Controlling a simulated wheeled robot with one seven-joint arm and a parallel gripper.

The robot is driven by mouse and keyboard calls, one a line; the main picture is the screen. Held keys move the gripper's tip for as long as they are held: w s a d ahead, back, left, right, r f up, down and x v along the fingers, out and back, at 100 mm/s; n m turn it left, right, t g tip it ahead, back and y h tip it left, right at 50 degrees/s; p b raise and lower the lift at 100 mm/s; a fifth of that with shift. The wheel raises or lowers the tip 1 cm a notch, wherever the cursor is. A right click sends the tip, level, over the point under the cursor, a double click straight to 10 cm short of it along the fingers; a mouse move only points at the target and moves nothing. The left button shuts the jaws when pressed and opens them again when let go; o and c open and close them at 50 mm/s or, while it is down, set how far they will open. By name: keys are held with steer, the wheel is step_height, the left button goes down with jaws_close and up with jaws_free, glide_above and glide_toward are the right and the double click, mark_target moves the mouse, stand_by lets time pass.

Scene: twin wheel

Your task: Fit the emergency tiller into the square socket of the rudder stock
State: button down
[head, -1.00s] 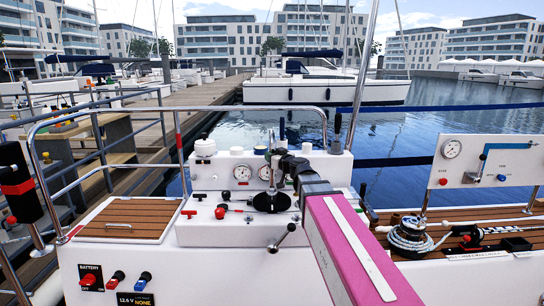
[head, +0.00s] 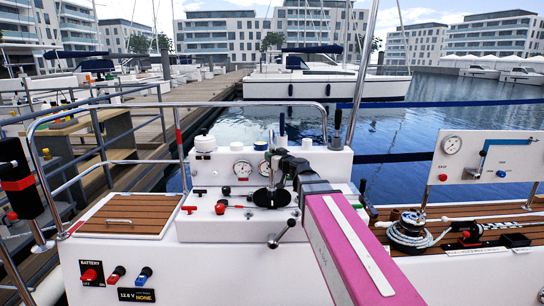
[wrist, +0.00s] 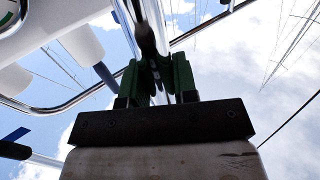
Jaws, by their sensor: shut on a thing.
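My gripper (head: 277,160) is over the white console in the head view, with my pink and black arm reaching in from the lower right. In the wrist view its green fingers (wrist: 159,82) are shut on a shiny metal bar (wrist: 150,30) that runs up between them. In the head view a thin chrome lever (head: 271,173) rises from a round black base (head: 271,198) just below the gripper. I cannot tell whether the held bar is this lever or the tiller. I cannot make out the rudder stock or its square socket.
The white console (head: 215,170) carries gauges and knobs. A chrome rail (head: 180,107) arches behind and left of it. A crank handle (head: 282,232) sticks out in front. A winch (head: 409,232) and a gauge panel (head: 490,159) stand at the right.

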steer(key=shift+f, duration=0.1)
steer(key=c, duration=0.8)
jaws_free()
steer(key=v, duration=1)
steer(key=shift+s+d, duration=0.25)
steer(key=shift+s, duration=0.1)
